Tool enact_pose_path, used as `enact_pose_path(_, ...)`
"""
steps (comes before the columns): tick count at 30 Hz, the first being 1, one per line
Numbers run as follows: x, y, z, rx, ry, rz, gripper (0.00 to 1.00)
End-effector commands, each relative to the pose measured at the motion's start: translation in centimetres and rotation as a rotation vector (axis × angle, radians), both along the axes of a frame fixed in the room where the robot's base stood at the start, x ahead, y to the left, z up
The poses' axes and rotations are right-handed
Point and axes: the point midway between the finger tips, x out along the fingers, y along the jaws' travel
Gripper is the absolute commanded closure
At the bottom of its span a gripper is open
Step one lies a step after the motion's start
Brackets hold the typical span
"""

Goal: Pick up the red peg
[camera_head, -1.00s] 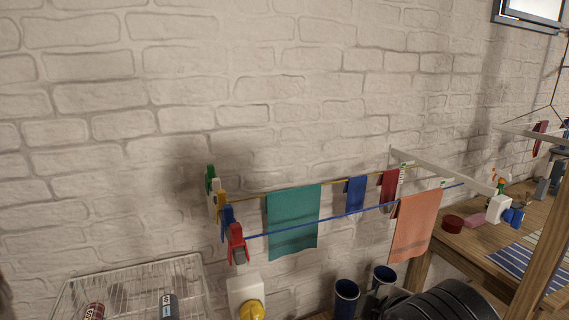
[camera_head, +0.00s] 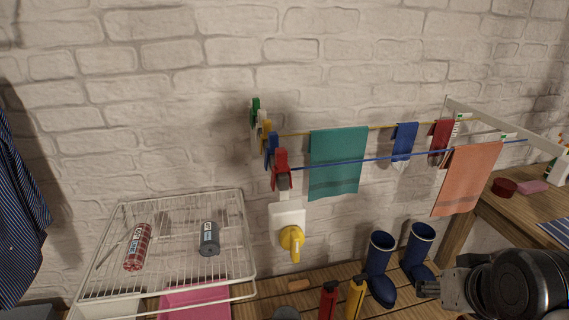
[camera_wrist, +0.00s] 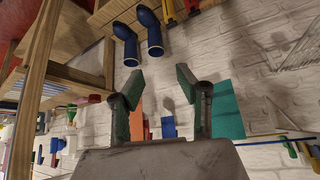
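The red peg (camera_head: 281,165) is at the left end of the blue line in the head view. It is beside a blue peg (camera_head: 271,149), with a yellow peg (camera_head: 265,132) and a green peg (camera_head: 255,108) further back. My gripper (camera_head: 428,289) shows at the lower right of the head view, well to the right of and below the red peg. In the wrist view my gripper (camera_wrist: 160,85) is open, with its two fingers apart and nothing between them. I cannot make out the red peg clearly in the wrist view.
A green towel (camera_head: 338,163) and an orange towel (camera_head: 467,178) hang to the right of the pegs. A wire rack (camera_head: 185,240) stands at lower left. A white holder with a yellow tap (camera_head: 292,240) is below the pegs. Blue boots (camera_head: 380,268) stand lower right.

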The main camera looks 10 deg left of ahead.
Motion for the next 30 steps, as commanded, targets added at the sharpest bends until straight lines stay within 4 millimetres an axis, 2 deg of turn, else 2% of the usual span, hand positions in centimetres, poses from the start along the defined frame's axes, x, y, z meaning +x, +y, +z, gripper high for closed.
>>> enact_pose_path(12,0.0,0.0,0.0,-0.001,0.000,0.002,0.66)
enact_pose_path(16,0.0,0.0,0.0,-0.001,0.000,0.002,0.51)
enact_pose_path(23,0.0,0.0,0.0,-0.001,0.000,0.002,0.51)
enact_pose_path(26,0.4,0.5,0.9,0.001,0.011,0.013,0.51)
enact_pose_path(30,2.0,2.5,4.4,0.007,0.068,0.056,0.51)
